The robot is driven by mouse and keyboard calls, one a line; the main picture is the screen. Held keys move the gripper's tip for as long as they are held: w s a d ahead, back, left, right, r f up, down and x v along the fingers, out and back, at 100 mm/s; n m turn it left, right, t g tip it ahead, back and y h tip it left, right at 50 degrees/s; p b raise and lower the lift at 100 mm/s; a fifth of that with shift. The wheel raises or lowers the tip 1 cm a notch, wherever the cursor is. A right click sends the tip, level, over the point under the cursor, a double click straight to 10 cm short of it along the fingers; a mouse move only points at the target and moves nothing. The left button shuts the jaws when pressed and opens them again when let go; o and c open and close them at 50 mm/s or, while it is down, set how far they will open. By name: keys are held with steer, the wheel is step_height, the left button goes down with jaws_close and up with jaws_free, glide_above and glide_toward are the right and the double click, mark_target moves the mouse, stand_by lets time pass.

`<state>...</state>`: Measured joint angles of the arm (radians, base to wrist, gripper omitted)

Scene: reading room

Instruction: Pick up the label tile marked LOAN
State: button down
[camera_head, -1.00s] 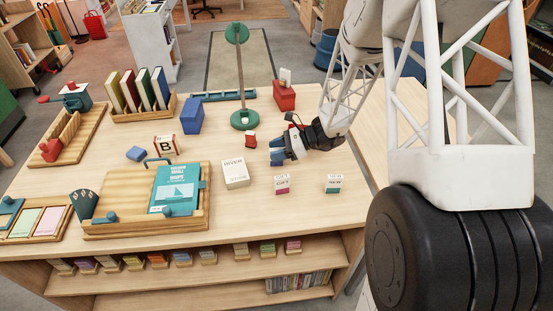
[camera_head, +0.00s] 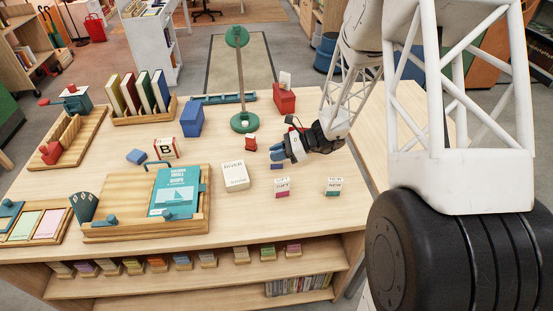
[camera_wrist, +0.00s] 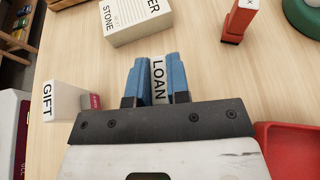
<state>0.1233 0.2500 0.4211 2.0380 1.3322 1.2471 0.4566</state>
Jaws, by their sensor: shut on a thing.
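The tile marked LOAN (camera_wrist: 158,82) is white with black letters and sits between the two blue fingertips of my gripper (camera_wrist: 157,80) in the wrist view. My gripper (camera_head: 278,151) is shut on it above the right part of the table in the head view. A small blue strip (camera_head: 278,166), apparently the tile's lower edge, shows just below the fingertips. The rest of the tile is hidden by the fingers. I cannot tell for sure how far it is off the table.
The GIFT tile (camera_wrist: 62,102) stands left of my gripper in the wrist view. Another labelled tile (camera_head: 333,186) stands to the right in the head view. A white block (camera_head: 235,176), a green lamp-like stand (camera_head: 243,122) and a small red block (camera_head: 251,143) are nearby.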

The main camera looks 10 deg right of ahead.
steer(key=shift+r, duration=0.2)
steer(key=shift+r, duration=4.85)
